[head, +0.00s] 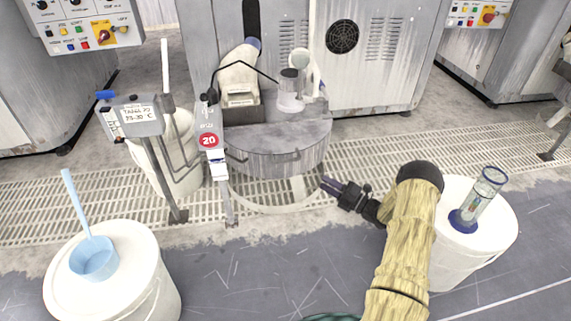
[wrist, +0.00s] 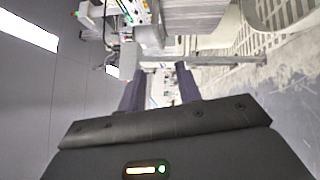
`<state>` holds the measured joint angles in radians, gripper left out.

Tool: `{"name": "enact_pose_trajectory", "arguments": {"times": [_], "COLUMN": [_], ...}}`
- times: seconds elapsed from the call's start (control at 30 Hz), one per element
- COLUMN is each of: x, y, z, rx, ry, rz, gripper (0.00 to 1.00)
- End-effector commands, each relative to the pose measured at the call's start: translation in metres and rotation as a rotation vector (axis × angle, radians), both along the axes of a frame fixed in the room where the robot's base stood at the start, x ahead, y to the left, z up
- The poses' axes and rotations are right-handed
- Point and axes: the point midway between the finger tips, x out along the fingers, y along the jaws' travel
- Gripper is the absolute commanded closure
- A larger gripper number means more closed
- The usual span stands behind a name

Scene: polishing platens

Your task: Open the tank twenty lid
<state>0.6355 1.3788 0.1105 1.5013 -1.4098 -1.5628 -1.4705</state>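The round grey metal tank (head: 275,160) stands against a machine at the centre of the head view, with a red tag reading 20 (head: 208,140) on a post at its left. A flat grey lid (head: 262,130) covers the front part of its top. Small dark handles show near its front edge. My gripper (head: 329,187) is to the right of the tank and lower in the picture, apart from it and empty. In the wrist view its two dark fingers (wrist: 161,85) stand apart. The lid cannot be clearly made out in the wrist view.
A capped clear jar (head: 290,95) stands at the tank's back right. A white bucket (head: 130,285) with a blue ladle (head: 93,258) is at front left. Another white bucket (head: 500,235) at right bears a clear cylinder (head: 482,195). Floor grating (head: 385,155) runs across.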

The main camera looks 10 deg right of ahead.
Motion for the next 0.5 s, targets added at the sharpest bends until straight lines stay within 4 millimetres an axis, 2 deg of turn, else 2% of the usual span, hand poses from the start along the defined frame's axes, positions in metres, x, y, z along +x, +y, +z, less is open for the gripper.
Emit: {"name": "enact_pose_trajectory", "arguments": {"times": [0.27,0.5], "x": [0.002,0.019], "y": [0.002,0.019], "z": [0.002,0.003], "rx": [0.000,-0.002], "ry": [0.001,0.000], "rz": [-0.001,0.002], "gripper": [0.66,0.66]}}
